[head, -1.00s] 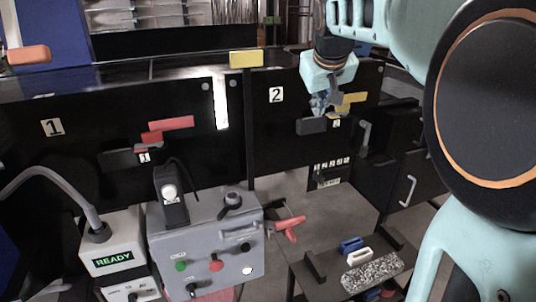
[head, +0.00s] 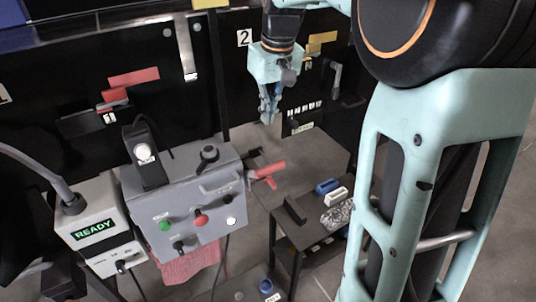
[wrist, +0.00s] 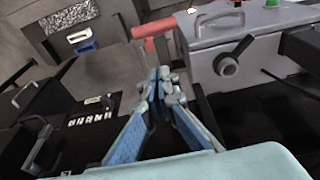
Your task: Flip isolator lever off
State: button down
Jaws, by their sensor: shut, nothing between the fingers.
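A red-handled lever (head: 266,171) sticks out from the right side of the grey control box (head: 185,205); it looks like the isolator lever. In the wrist view the red lever (wrist: 154,29) lies just beyond my fingertips, beside the grey box (wrist: 215,75). My gripper (head: 268,115) points down, shut and empty, above and behind the lever in the head view. In the wrist view my gripper's blue fingers (wrist: 162,80) meet at their tips, apart from the lever. The lever's pivot is hard to make out.
A black knob (head: 209,154) and a black upright piece (head: 146,155) stand on the box. A READY unit (head: 97,230) is at left. A low table with blue (head: 326,186) and white blocks stands at right. Black panels with red (head: 133,77) and yellow handles are behind.

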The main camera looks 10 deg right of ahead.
send_over(270, 166)
jog(key=w+a, duration=0.1)
jog(key=w, duration=0.2)
notch_tip(270, 166, down, 10)
jog(key=shift+s+d+f, duration=0.2)
jog(key=shift+s+f, duration=0.35)
jog(key=shift+f, duration=0.25)
jog(key=shift+s+d+f, duration=0.2)
jog(key=shift+s+f, duration=0.35)
jog(key=shift+f, duration=0.2)
jog(key=shift+s+d+f+b, duration=0.15)
jog(key=shift+f+b, duration=0.25)
jog(key=shift+b, duration=0.2)
jog(key=shift+s+t, duration=0.3)
jog(key=shift+b, duration=0.3)
jog(key=shift+f, duration=0.1)
